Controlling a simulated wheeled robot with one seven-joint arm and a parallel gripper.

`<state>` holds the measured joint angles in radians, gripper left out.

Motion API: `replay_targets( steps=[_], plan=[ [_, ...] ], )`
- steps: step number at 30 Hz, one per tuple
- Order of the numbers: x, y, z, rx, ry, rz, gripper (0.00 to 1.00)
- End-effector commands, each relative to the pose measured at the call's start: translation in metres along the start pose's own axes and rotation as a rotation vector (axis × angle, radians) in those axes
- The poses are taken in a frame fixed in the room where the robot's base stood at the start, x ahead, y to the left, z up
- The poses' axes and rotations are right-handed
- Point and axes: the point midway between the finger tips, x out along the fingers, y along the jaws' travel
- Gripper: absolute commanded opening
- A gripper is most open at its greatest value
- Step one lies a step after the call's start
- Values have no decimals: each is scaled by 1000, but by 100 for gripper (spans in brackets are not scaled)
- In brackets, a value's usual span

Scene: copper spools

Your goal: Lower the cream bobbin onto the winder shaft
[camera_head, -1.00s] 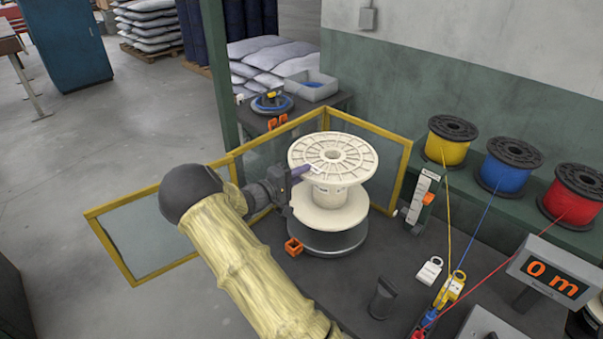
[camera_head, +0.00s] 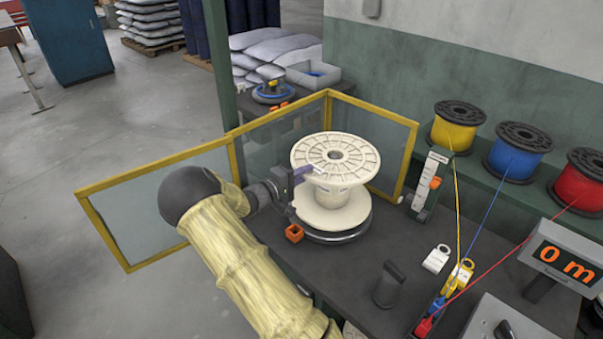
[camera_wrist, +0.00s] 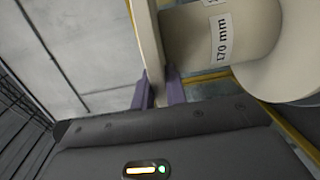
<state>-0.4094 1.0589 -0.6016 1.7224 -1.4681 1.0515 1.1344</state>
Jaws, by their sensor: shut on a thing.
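The cream bobbin (camera_head: 337,196) is upright over the round dark winder plate (camera_head: 338,238) inside the yellow-framed guard. Its lower flange is at or just above the plate; I cannot tell if they touch. The winder shaft is mostly hidden by the bobbin; something greyish shows in the top hole, perhaps its tip. My gripper (camera_head: 306,173) comes from the left and is shut on the rim of the upper flange. In the wrist view its purple fingers (camera_wrist: 159,90) pinch the flange edge, and the bobbin's barrel (camera_wrist: 208,38) carries a "170 mm" label.
The yellow-framed guard panels (camera_head: 232,157) stand behind and left of the bobbin.

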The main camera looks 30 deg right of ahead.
Motion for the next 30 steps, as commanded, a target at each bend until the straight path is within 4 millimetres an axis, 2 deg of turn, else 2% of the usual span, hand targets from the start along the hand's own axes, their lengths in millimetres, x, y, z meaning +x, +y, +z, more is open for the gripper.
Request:
replay_targets(
  steps=[6, 30],
  plan=[
    [-3, -10, -2, 2, 6, 6, 0],
    [-3, -17, -2, 2, 6, 6, 0]
  ],
)
